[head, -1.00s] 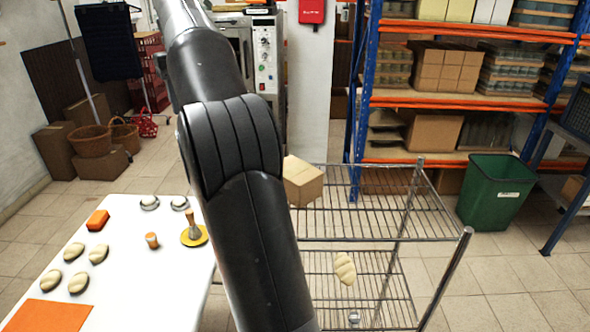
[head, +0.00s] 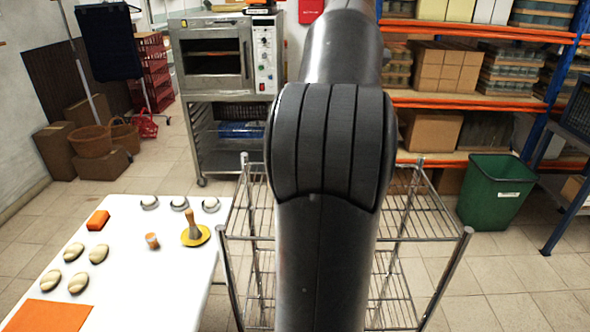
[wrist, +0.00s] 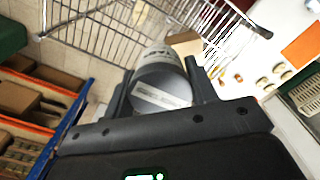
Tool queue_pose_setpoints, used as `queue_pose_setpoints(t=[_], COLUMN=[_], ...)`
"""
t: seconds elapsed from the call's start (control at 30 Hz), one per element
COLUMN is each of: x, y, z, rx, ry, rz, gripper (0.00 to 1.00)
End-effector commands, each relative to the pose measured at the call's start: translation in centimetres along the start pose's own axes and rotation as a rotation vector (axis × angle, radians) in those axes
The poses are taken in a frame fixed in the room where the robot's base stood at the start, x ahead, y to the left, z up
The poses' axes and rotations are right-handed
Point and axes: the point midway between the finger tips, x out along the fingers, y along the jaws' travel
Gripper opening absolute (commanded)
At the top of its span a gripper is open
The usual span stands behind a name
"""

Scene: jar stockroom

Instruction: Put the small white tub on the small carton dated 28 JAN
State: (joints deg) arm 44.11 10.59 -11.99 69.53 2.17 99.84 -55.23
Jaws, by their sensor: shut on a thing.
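My gripper (wrist: 158,66) shows in the wrist view, shut on a small whitish tub (wrist: 160,76). The tub has a pale label strip on its grey-looking near face and dark lettering that I cannot read. Just beyond it, partly covered by the tub and a finger, is a small brown carton (wrist: 186,43) at the wire rack (wrist: 100,32). No date on the carton can be read. In the head view my arm covers the middle of the wire rack (head: 250,238), and the gripper, tub and carton are hidden.
A white table (head: 150,290) stands left of the rack, with several bread pieces, an orange mat (head: 48,315) and a yellow disc with a wooden-handled tool (head: 193,232). A green bin (head: 495,190) and blue-orange shelving (head: 470,98) are at the right. An oven (head: 212,55) stands behind.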

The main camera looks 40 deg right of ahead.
Motion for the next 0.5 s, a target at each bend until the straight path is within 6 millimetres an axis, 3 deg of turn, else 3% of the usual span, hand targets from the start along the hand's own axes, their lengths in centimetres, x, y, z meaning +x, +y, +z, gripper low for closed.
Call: queue_pose_setpoints(t=[0.37, 0.5], x=[4.3, 5.5], y=[-0.3, -0.8], z=[-0.4, -1.7], rx=[-0.006, -0.007], ry=[-0.001, -0.002], rz=[-0.003, -0.004], gripper=[0.24, 0.24])
